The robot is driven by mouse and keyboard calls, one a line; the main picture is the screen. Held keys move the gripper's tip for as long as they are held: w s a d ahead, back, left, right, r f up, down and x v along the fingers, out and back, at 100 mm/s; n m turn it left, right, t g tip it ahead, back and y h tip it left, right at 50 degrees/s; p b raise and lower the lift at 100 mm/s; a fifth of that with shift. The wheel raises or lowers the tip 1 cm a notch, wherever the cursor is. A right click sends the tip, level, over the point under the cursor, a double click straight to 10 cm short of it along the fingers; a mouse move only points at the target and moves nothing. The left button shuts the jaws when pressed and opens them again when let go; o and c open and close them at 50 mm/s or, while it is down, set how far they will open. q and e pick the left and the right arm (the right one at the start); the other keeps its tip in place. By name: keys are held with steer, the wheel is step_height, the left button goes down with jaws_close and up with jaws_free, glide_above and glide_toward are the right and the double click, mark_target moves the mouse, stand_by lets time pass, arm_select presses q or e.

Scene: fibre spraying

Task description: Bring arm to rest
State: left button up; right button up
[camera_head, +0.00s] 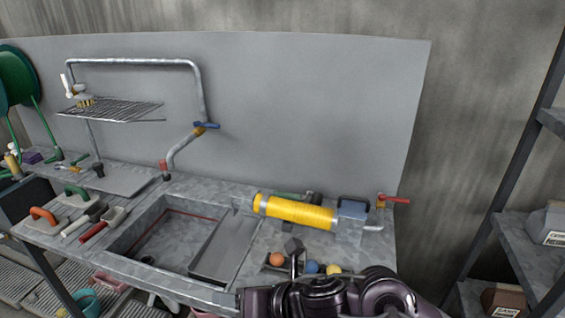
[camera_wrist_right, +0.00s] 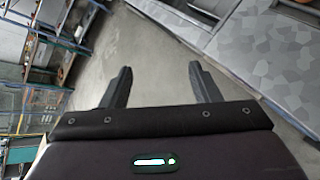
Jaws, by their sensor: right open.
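My right arm comes in at the bottom right of the head view, in front of the workbench (camera_head: 350,262). Its gripper (camera_head: 294,260) is near the bench's front edge, close to a small orange ball. In the right wrist view the gripper (camera_wrist_right: 155,85) has its two fingers spread wide apart, with nothing between them. Bare floor shows beyond the fingers. My left gripper is in neither view.
The bench holds a sink (camera_head: 165,238), a yellow cylinder (camera_head: 295,212), and orange (camera_head: 277,259), blue (camera_head: 312,267) and yellow (camera_head: 334,269) balls. A shelf rack (camera_head: 540,245) stands at the right. Open floor (camera_wrist_right: 158,50) shows in the wrist view.

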steer(key=d+f+m+t+h, duration=0.1)
steer(key=d+m+t+h, duration=0.15)
steer(key=d+m, duration=0.65)
steer(key=d+f+m+t+h, duration=0.1)
steer(key=d+f+m+h, duration=0.15)
steer(key=m, duration=1.15)
steer(key=s+d+f+m+g+h, duration=0.2)
steer(key=s+d+f+m+g, duration=0.1)
steer(key=s+d+f+m, duration=0.35)
steer(key=s+d+f+m+g+h, duration=0.3)
steer(key=s+d+m, duration=0.2)
steer(key=d+m, duration=0.35)
step_height(320, 180, down, 29)
steer(key=s+g, duration=0.1)
steer(key=s, duration=0.1)
steer(key=s+d+f, duration=0.2)
steer(key=s+f, duration=0.7)
steer(key=s, duration=0.1)
steer(key=s+d+f+g, duration=0.1)
steer(key=s+d+f, duration=0.1)
steer(key=s+f, duration=0.7)
steer(key=shift+s+f+n, duration=0.2)
steer(key=shift+s+n, duration=0.15)
steer(key=shift+n, duration=0.05)
steer(key=shift+d, duration=0.1)
